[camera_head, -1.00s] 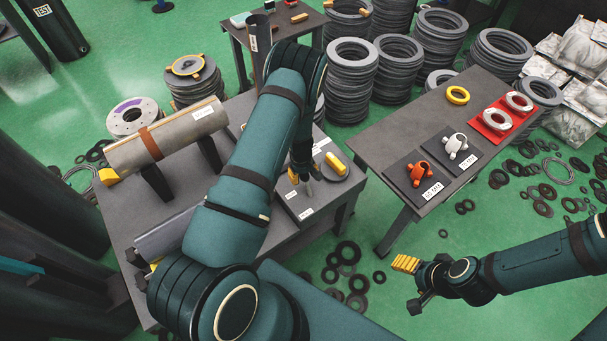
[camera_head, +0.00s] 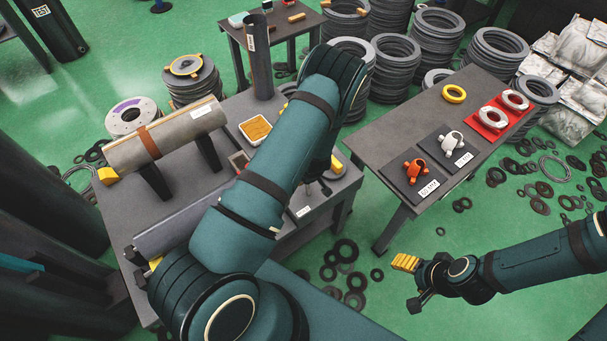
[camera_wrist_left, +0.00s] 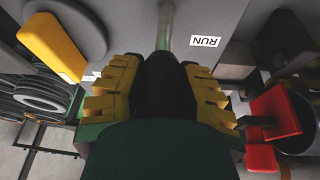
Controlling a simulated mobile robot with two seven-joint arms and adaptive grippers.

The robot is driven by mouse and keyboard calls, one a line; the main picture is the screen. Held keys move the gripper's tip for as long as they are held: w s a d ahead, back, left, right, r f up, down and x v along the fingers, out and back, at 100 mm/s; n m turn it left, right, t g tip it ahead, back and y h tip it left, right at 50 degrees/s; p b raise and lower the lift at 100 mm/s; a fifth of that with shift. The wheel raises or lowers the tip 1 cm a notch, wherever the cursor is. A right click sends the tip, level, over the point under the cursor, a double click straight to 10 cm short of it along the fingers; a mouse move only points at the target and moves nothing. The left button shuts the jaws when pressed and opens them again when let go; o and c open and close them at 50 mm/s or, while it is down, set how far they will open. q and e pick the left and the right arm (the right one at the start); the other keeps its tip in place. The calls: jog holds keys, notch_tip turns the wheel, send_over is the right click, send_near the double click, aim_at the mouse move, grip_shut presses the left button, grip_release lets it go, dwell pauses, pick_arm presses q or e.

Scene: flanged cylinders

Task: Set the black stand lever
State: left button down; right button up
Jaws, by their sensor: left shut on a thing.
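In the left wrist view my left gripper (camera_wrist_left: 160,88) has its yellow ridged fingers on both sides of a black lever grip (camera_wrist_left: 160,75) and is shut on it. A metal rod (camera_wrist_left: 166,25) runs from the grip towards a grey surface, beside a white label reading RUN (camera_wrist_left: 205,41).
A grey pipe (camera_head: 170,140) rests on supports on the bench at left. The right table (camera_head: 395,130) holds an orange flanged part, a white one and a yellow ring. Loose rings lie on the green floor.

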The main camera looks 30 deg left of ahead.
pick_arm(q)
jog(key=shift+s+d+f+t+y, duration=0.1)
jog(key=shift+s+d+t+y, duration=0.1)
jog(key=shift+d+y, duration=0.25)
jog(key=shift+s+d+t+y, duration=0.1)
jog(key=shift+s+d+y, duration=0.05)
jog(key=shift+d+y, duration=0.3)
jog(key=shift+s+d+f+t+y+b, duration=0.1)
jog(key=shift+s+d+t+y+b, duration=0.25)
jog(key=shift+d+y+b, duration=0.3)
jog(key=shift+s+d+f+t+y+b, duration=0.1)
jog(key=shift+s+d+t+y+b, duration=0.15)
jog(key=shift+d+y+b, duration=0.35)
jog(key=shift+s+d+f+t+y+b, duration=0.1)
jog(key=shift+d+t+y+b, duration=0.25)
jog(key=shift+y, duration=0.3)
jog(key=c, duration=0.6)
grip_release()
jog(key=v, duration=1.2)
jog(key=shift+s+f, duration=0.1)
